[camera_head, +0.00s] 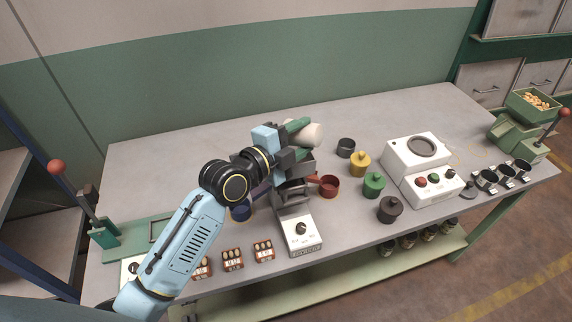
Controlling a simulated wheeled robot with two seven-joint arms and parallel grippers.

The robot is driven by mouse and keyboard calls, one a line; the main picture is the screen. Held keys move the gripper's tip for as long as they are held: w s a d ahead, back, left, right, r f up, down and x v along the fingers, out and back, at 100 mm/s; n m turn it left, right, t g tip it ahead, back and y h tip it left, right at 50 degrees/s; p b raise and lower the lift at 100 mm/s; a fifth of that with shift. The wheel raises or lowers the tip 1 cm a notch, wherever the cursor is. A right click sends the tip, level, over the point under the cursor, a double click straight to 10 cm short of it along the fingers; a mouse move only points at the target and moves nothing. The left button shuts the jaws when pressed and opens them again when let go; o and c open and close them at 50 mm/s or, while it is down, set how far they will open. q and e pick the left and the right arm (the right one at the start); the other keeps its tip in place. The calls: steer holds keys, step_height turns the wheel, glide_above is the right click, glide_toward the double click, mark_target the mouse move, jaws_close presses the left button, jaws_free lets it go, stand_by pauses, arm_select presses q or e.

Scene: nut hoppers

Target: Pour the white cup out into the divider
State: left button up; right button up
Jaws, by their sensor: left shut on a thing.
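My left gripper (300,139) is shut on the white cup (313,133), above the back of the bench's middle. The cup lies tipped nearly on its side, and its mouth and contents cannot be made out. The divider (301,234) stands below and in front of the gripper. It has a white front with a dark knob and a label, and a dark grey upper part partly hidden by my left arm and gripper. My right gripper is not in view.
A red pan (329,187) sits just right of the divider, and a blue cup (241,213) to its left. The back left bench is clear.

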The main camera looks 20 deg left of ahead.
arm_select(q)
steer(key=shift+a+r+n+t+b, duration=0.3)
steer(key=shift+n+b, duration=0.3)
steer(key=shift+n, duration=0.3)
stand_by(0.9)
